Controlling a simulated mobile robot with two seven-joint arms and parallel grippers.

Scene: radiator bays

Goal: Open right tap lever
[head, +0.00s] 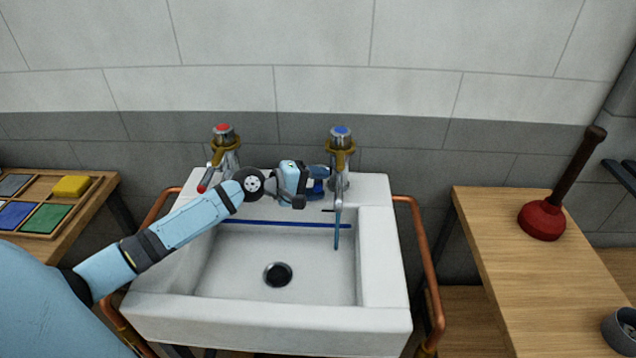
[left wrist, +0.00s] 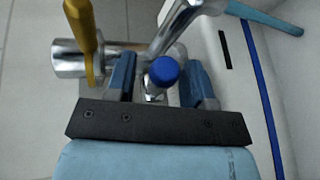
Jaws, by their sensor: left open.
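The right tap (head: 340,160) stands at the back right of the white sink, with a blue cap on top and a brass-coloured collar. Its chrome body also shows in the left wrist view (left wrist: 172,42). My left gripper (head: 316,182) is at the left side of this tap. In the left wrist view its two blue fingers are apart, one on each side of the lever's blue tip (left wrist: 165,70). I cannot tell whether they touch it. A blue strip (head: 337,232) hangs below the spout. The left tap (head: 224,155) has a red cap and a red-tipped lever (head: 205,180).
The white sink (head: 386,270) has a dark drain (head: 278,274) and copper rails at both sides. A wooden bench (head: 500,260) at right bears a red plunger (head: 543,219) and a grey cup (head: 620,328). A wooden tray (head: 103,195) with coloured blocks is at left.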

